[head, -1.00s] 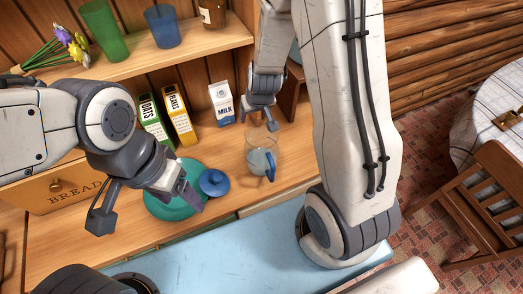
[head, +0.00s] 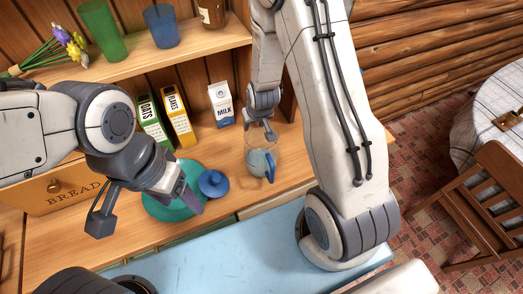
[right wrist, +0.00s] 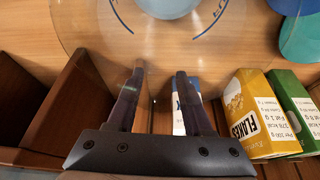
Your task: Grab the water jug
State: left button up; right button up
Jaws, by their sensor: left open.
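The water jug (head: 258,161) is clear glass with blue in its lower part and a blue handle. It stands upright on the wooden counter, just in front of my right gripper (head: 258,133). In the right wrist view the jug's wide glass rim (right wrist: 62,25) fills the top. The fingers of my right gripper (right wrist: 159,74) are apart with nothing gripped, and their tips overlap the glass near the rim; I cannot tell if they touch it. My left gripper (head: 186,196) is open and empty over the teal plate (head: 160,209).
A milk carton (head: 221,104), a yellow flakes box (head: 179,118) and a green oats box (head: 153,122) stand behind the jug. A small blue dish (head: 212,182) lies left of it. A shelf (head: 150,55) hangs above. The counter right of the jug is bare.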

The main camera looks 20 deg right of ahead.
grip_shut()
dwell(1.2)
